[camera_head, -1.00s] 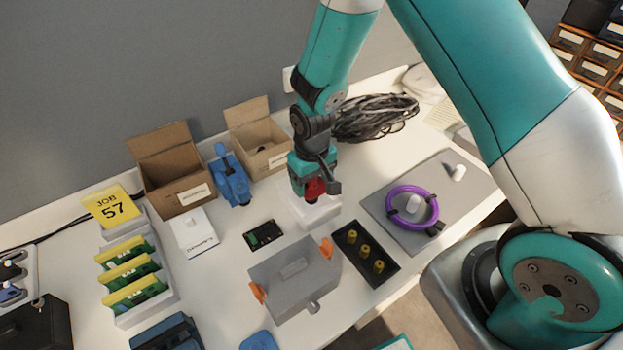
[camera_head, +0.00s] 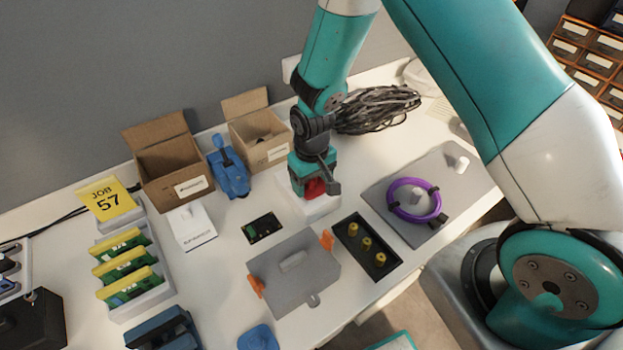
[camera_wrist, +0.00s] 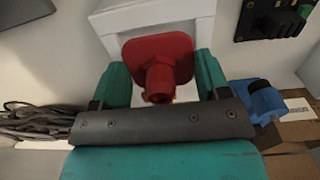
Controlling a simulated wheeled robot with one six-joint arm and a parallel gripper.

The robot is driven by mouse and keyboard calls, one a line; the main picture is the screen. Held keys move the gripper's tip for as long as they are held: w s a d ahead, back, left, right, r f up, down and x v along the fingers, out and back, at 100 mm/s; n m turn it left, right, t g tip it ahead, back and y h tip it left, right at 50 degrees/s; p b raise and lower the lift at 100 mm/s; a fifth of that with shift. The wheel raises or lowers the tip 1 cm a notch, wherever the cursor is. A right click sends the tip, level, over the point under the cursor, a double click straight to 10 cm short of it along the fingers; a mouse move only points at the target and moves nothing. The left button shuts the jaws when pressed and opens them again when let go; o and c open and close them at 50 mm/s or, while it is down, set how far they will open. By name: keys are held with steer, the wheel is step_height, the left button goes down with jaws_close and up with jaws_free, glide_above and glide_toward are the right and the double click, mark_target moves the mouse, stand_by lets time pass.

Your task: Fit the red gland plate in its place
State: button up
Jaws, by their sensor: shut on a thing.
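The red gland plate (camera_wrist: 158,62) is a rounded square plate with a round stub, held between the two teal fingers of my gripper (camera_wrist: 160,88) in the wrist view. In the head view my gripper (camera_head: 314,190) points down over a white box-like part (camera_head: 321,207), and a bit of red shows at its jaws. In the wrist view the plate's far edge overlaps the wall of the white box (camera_wrist: 150,14). I cannot tell whether the plate touches it. The place for the plate is not clearly visible.
A grey lidded box (camera_head: 293,275) with orange clips stands in front. A black tray with yellow glands (camera_head: 366,247) and a purple cable ring (camera_head: 413,200) on a grey board lie right. Cartons (camera_head: 168,160), a blue clamp tool (camera_head: 229,168) and a black circuit board (camera_head: 263,228) lie left.

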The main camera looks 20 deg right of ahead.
steer(key=shift+f+b, duration=0.35)
steer(key=shift+f, duration=0.25)
steer(key=o, duration=1.1)
steer(key=shift+r, duration=0.1)
steer(key=shift+c, duration=0.2)
step_height(320, 180, up, 17)
steer(key=shift+r+b, duration=0.2)
steer(key=shift+b, duration=0.1)
